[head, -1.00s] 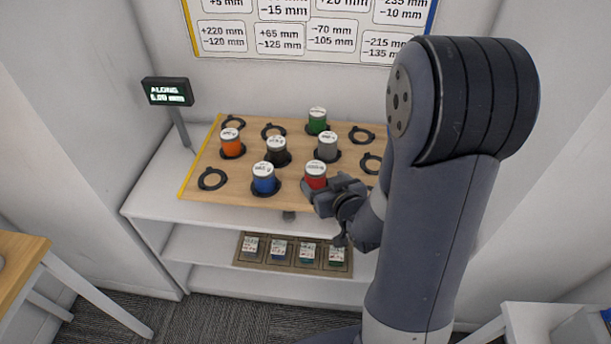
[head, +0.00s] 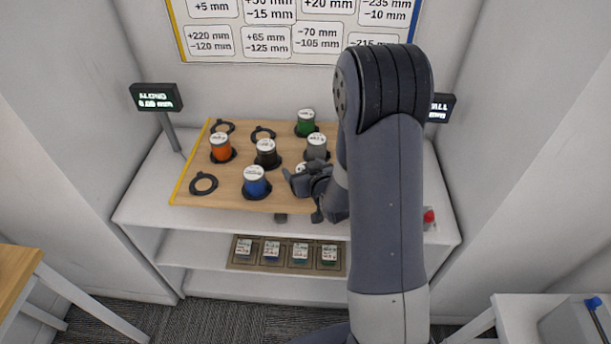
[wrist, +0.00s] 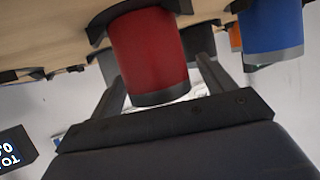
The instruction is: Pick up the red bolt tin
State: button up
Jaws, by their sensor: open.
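The red bolt tin (wrist: 150,55) fills the middle of the wrist view, which looks upside down. It sits in a dark ring on the wooden board and appears between the two fingers of my gripper (wrist: 162,75). The fingers are apart, one on each side; I cannot tell whether either touches the tin. In the head view my gripper (head: 300,184) is at the board's front edge and covers nearly all of the red tin.
A blue tin (head: 256,183) stands close to the left of my gripper. Black (head: 266,152), grey (head: 316,147), orange (head: 221,147) and green (head: 306,123) tins stand on the board (head: 225,190). Empty rings lie between them. A red button (head: 428,217) is at the right.

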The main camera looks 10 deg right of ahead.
jog(key=shift+w+f, duration=0.15)
jog(key=shift+w, duration=0.15)
jog(key=c, duration=1.3)
